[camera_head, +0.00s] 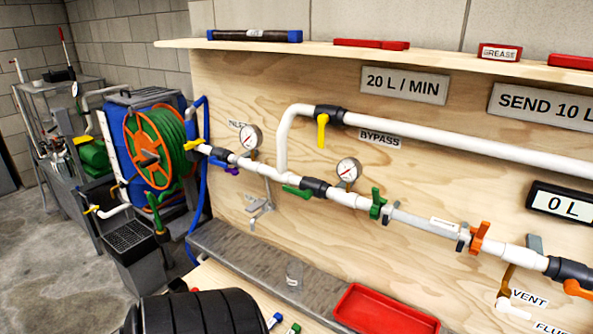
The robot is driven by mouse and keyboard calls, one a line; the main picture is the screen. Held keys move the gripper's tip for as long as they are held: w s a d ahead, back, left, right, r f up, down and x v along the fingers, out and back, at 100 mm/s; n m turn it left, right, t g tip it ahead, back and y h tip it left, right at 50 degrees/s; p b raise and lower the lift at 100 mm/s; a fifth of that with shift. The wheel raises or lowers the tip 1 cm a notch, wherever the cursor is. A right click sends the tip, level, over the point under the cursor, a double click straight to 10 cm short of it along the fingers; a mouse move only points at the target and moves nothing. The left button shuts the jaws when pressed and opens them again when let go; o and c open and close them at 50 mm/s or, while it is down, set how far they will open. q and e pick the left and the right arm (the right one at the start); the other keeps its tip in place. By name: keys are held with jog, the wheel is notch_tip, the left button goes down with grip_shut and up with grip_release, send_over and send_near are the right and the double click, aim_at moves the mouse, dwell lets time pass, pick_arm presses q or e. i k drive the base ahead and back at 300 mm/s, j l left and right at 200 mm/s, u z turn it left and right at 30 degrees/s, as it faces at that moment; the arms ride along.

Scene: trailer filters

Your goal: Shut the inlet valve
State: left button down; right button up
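The INLET label (238,125) is on the plywood panel, left of the first gauge and partly hidden by it. Below it, at the left end of the white pipe, is a black valve body (217,154). A yellow lever (193,145) points left, roughly along the pipe line. A purple handle (231,170) sits just under the valve. I cannot tell for certain which handle belongs to the inlet valve. Neither of my grippers is in view, and nothing touches these handles.
The BYPASS valve (323,128) has a yellow lever hanging down. Further right on the lower pipe are a green lever (297,191), green clamp (378,204) and orange clamp (480,237). The hose reel (150,150) stands left. A red tray (385,312) lies below.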

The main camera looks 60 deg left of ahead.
aim_at(212, 161)
jog(key=j+u, duration=0.1)
jog(key=u, duration=1.2)
jog(key=k+j, duration=0.05)
